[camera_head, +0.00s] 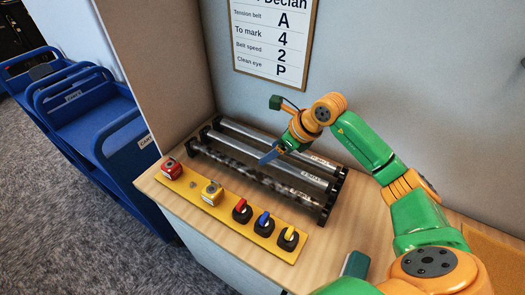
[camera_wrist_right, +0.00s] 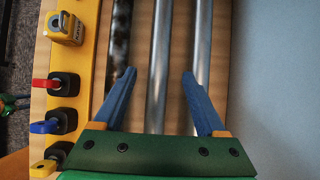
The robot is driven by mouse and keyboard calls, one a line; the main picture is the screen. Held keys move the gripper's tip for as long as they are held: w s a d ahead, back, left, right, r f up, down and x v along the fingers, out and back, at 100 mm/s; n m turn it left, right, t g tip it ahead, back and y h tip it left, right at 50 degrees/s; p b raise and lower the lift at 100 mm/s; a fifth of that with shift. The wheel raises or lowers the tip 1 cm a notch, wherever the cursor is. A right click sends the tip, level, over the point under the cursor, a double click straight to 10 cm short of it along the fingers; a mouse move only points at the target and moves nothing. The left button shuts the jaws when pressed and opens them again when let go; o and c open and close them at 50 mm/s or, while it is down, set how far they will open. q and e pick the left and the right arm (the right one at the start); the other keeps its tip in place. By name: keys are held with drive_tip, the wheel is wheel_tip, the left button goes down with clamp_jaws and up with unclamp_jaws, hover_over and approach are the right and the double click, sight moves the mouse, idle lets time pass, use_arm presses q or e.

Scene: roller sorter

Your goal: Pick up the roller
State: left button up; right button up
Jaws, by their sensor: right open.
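A rack with three rollers stands on the wooden bench in the head view. The front roller (camera_head: 247,174) is blotched dark; the middle roller (camera_head: 232,147) and back roller (camera_head: 250,131) are plain shiny metal. My right gripper (camera_head: 268,157) is over the rack, pointing down. In the right wrist view, my right gripper (camera_wrist_right: 160,72) is open and empty. The middle roller (camera_wrist_right: 160,45) runs between its blue fingers, with the blotched roller (camera_wrist_right: 120,35) and back roller (camera_wrist_right: 202,40) to either side. Whether the fingers reach down beside the roller I cannot tell. My left gripper is not in view.
A yellow strip (camera_head: 222,213) with several padlocks or switches lies in front of the rack. A wall sign (camera_head: 272,40) hangs behind. Blue carts (camera_head: 95,120) stand left of the bench. A teal object (camera_head: 355,265) is near the front edge.

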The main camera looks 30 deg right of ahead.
drive_tip(key=x, duration=0.3)
drive_tip(key=shift+w+a+f, duration=0.2)
drive_tip(key=shift+w+f, duration=0.05)
drive_tip(key=shift+f, duration=0.05)
drive_tip(key=shift+s+r, duration=0.1)
clamp_jaws()
idle(1.0)
